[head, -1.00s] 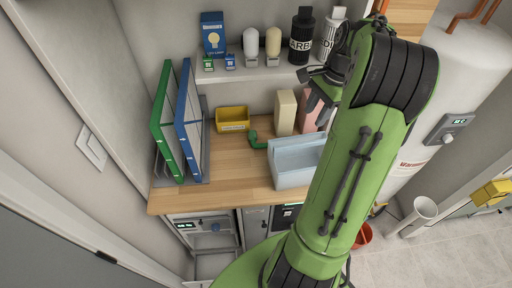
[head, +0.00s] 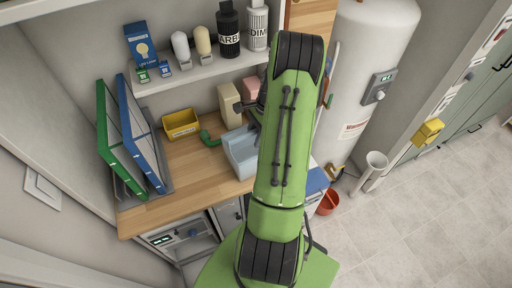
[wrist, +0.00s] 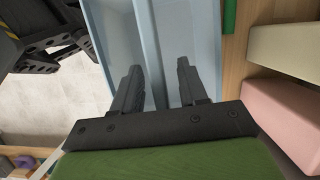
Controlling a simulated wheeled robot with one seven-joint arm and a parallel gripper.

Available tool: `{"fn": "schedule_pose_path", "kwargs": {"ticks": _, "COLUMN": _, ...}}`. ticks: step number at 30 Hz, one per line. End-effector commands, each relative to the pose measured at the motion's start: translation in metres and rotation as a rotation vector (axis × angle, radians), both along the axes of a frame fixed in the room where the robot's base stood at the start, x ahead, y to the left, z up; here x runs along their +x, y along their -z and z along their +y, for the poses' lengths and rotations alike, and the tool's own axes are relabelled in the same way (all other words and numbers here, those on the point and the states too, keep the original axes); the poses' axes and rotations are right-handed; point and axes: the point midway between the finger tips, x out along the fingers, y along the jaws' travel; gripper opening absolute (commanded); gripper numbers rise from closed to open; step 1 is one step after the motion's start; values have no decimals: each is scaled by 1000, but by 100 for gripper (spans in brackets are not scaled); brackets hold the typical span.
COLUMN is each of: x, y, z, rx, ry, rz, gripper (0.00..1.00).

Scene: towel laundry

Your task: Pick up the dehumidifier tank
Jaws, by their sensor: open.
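The light blue open-topped tank (head: 240,157) stands on the wooden counter, partly covered by my arm in the head view. I take it for the dehumidifier tank. In the wrist view its pale blue walls (wrist: 190,30) fill the upper middle. My gripper (wrist: 157,82) is open over the tank, with a pale blue wall or ridge running between its two dark fingers. I cannot tell whether the fingers touch it. In the head view the fingers are hidden behind my arm.
A pink box (wrist: 285,120) is on the right in the wrist view. Green and blue frames (head: 140,135) stand left. A shelf (head: 190,72) holds bottles above.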

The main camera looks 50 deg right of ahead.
Motion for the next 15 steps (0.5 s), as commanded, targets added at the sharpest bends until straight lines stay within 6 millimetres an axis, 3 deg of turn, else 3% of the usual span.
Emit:
{"fn": "schedule_pose_path", "kwargs": {"ticks": 3, "x": 2, "y": 10, "z": 3, "rx": 0, "ry": -1, "rz": 0, "gripper": 43}}
{"fn": "schedule_pose_path", "kwargs": {"ticks": 9, "x": 2, "y": 11, "z": 3, "rx": -1, "ry": -1, "rz": -1, "gripper": 41}}
{"fn": "schedule_pose_path", "kwargs": {"ticks": 15, "x": 2, "y": 11, "z": 3, "rx": -1, "ry": -1, "rz": -1, "gripper": 10}}
